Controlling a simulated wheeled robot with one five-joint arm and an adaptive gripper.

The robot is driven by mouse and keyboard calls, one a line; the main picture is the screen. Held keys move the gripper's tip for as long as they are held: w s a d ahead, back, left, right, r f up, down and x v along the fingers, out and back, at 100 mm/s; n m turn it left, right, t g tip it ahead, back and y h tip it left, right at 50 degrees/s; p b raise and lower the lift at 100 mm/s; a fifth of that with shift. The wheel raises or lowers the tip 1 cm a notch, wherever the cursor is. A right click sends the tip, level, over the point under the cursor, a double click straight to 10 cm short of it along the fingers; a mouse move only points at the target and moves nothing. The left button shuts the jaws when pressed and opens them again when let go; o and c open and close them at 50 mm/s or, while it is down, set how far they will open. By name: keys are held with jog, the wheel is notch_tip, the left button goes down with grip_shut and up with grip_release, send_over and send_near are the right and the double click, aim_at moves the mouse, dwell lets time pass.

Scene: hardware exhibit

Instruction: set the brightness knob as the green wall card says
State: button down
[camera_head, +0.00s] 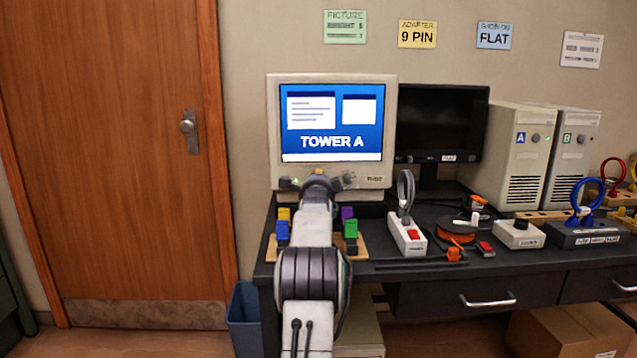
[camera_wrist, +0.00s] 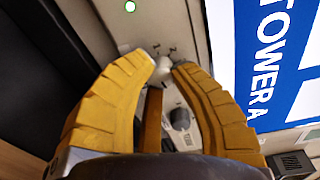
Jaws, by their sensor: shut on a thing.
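The green wall card (camera_head: 344,27) hangs above the beige monitor (camera_head: 384,135). It reads "PICTURE", with a "BRIGHT" line and another line below; the digits are too small to read surely. My gripper (camera_head: 318,178) is at the monitor's lower bezel and hides part of it. In the wrist view its yellow fingers (camera_wrist: 168,76) are shut on a pale knob (camera_wrist: 163,66), with small dial marks beside it. A second, grey knob (camera_wrist: 181,118) shows between the fingers, farther from the green light (camera_wrist: 130,6). The knob labels are not legible, and the held knob's pointer is hidden.
The screen reads "TOWER A". A dark monitor (camera_head: 440,125) and towers A (camera_head: 513,150) and B (camera_head: 570,148) stand to the right. A power strip (camera_head: 407,236), an orange cable reel (camera_head: 457,229) and colored plugs crowd the desk. Yellow, blue and white cards hang alongside.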

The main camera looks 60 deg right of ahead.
jog(key=shift+w+r, duration=0.1)
jog(key=shift+r, duration=0.1)
jog(key=c, duration=1.4)
grip_release()
jog(key=shift+w+a, duration=0.1)
jog(key=o, duration=0.4)
jog(key=shift+f, duration=0.15)
jog(key=shift+c, duration=0.2)
jog(key=v, duration=1.2)
